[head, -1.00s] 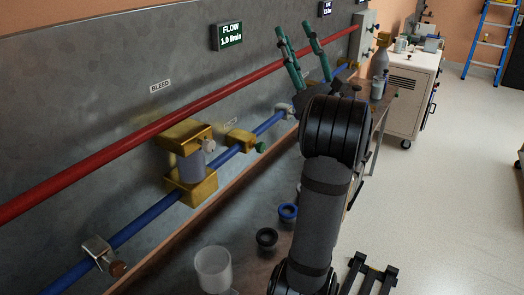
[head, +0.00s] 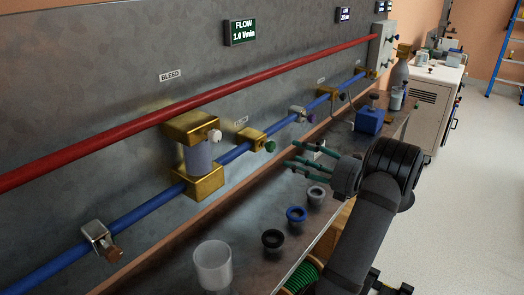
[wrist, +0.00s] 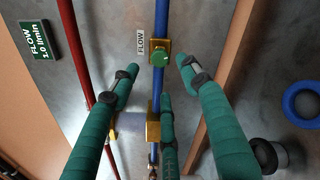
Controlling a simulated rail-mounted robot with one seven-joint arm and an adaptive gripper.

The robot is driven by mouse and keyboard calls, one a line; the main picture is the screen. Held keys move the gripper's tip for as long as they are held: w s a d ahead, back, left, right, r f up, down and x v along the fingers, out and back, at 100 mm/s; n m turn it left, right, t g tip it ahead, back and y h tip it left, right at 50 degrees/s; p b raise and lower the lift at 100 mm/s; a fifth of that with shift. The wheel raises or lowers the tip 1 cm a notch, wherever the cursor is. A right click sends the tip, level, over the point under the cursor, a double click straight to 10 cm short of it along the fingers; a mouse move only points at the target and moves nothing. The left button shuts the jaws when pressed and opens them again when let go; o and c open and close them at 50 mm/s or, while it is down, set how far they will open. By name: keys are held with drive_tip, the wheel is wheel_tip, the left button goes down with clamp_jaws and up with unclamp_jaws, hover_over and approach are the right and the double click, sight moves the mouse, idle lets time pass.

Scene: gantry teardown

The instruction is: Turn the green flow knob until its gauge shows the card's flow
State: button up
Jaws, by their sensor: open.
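The green flow knob (head: 270,146) sits on a small brass valve (head: 252,139) on the blue pipe. The wrist view shows the knob (wrist: 158,57) face-on, beside a FLOW label (wrist: 140,42). The flow display (head: 240,32) on the wall reads 1.0 l/min. My gripper (head: 291,155) has teal fingers, open and empty, pointing left at the knob from its right. In the wrist view the fingertips (wrist: 160,77) spread around and below the knob, apart from it. I cannot make out the card.
A red pipe (head: 255,79) runs above the blue pipe (head: 140,217). A larger brass fitting (head: 207,186) stands left of the knob. On the bench below are a clear cup (head: 212,266), a black ring (head: 272,240), a blue ring (head: 296,214) and a grey ring (head: 317,192).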

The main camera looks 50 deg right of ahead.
sight(273, 148)
drive_tip(key=w+p, duration=0.1)
drive_tip(key=w, duration=0.9)
drive_tip(key=shift+w+a+p, duration=0.1)
drive_tip(key=shift+a+p, duration=0.1)
drive_tip(key=shift+p, duration=0.15)
drive_tip(key=shift+c, duration=1.3)
drive_tip(key=c, duration=0.9)
